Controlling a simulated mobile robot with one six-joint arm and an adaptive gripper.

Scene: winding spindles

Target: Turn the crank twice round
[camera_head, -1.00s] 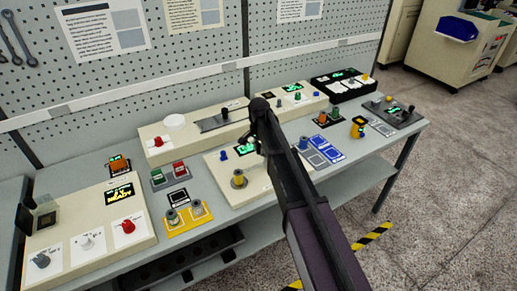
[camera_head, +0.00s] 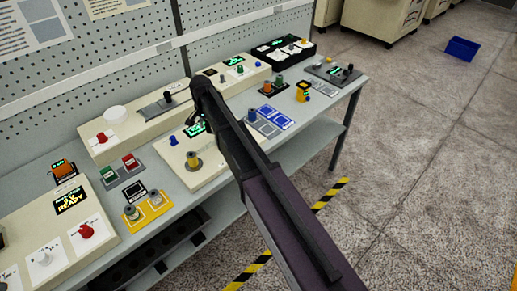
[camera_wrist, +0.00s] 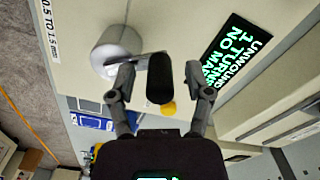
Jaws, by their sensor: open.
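The crank handle (camera_wrist: 160,78), a dark upright-looking cylinder, stands between the two spread fingers of my gripper (camera_wrist: 158,88) in the wrist view. My gripper is open, and a gap shows on both sides of the handle. A silver round drum or hub (camera_wrist: 117,50) lies just beyond the left finger.
A yellow spool (camera_head: 193,160) and a blue knob (camera_head: 172,140) stand on the panel left of my arm. A long cream box (camera_head: 135,140) lies behind. A yellow spool tray (camera_head: 148,211) is at front left. A blue bin (camera_head: 462,48) lies on the open floor.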

